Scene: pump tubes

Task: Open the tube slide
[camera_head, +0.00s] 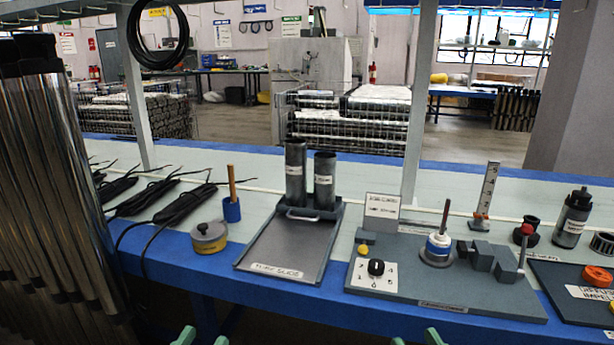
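The tube slide (285,245) is a dark grey tray on the bench, with a white "TUBE SLIDE" label on its front edge. A pale handle (302,216) sits toward its back, in front of two upright dark tubes (295,170) with white labels. My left gripper (203,339) shows only as two green fingertips, spread apart at the bottom edge, below and left of the slide. My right gripper (416,341) shows two green fingertips, also spread apart, at the bottom edge below the grey board. Both appear empty and away from the slide; the rest of them is out of frame.
A grey board (400,285) with a dial and a blue-white fitting stands right of the slide. A round tin (209,238) and a blue holder (231,209) stand to its left, with black cables beyond. Tall metal tubes (50,190) fill the left edge.

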